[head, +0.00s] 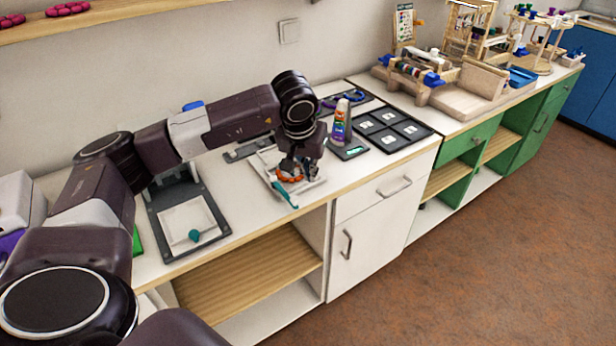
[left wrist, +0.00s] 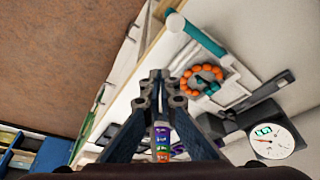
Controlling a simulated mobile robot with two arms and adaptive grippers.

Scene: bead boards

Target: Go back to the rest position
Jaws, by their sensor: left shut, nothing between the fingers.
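My left gripper (head: 291,173) hangs over the white tray (head: 316,186) on the counter, with its fingers pointing down. It is shut and empty. In the left wrist view its fingertips (left wrist: 161,84) meet in the middle. A teal-handled tool (head: 285,196) lies at the tray's front. My right gripper is not in view.
A purple-and-white bottle (head: 340,122) stands right of the gripper beside a small device with a green display (head: 350,151). A dark board with pale labels (head: 372,125) lies behind. A dark stand with a white plate (head: 160,222) is at left. Wooden racks (head: 475,80) stand farther right.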

